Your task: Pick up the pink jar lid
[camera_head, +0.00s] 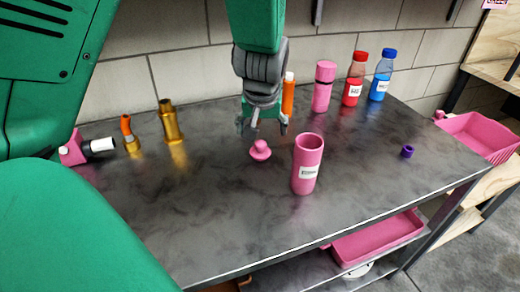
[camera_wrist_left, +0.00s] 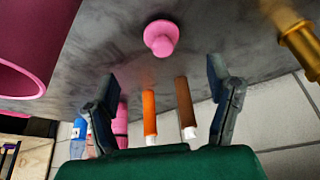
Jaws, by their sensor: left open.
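The pink jar lid (camera_head: 260,150) lies on the grey table with its knob showing, just left of an open pink jar (camera_head: 307,164) with a white label. My left gripper (camera_head: 264,127) hangs above and slightly behind the lid, with its fingers spread and nothing between them. In the left wrist view the lid (camera_wrist_left: 161,38) shows beyond the open fingertips of my left gripper (camera_wrist_left: 163,88), apart from them. The open jar (camera_wrist_left: 28,50) is at the left edge there. My right gripper is not in view.
An orange cylinder (camera_head: 288,95), a closed pink jar (camera_head: 324,87), a red bottle (camera_head: 353,80) and a blue bottle (camera_head: 381,76) stand behind. Brass fittings (camera_head: 169,122) are at left. A small purple ring (camera_head: 407,151) lies right. The table's front (camera_head: 240,240) is clear.

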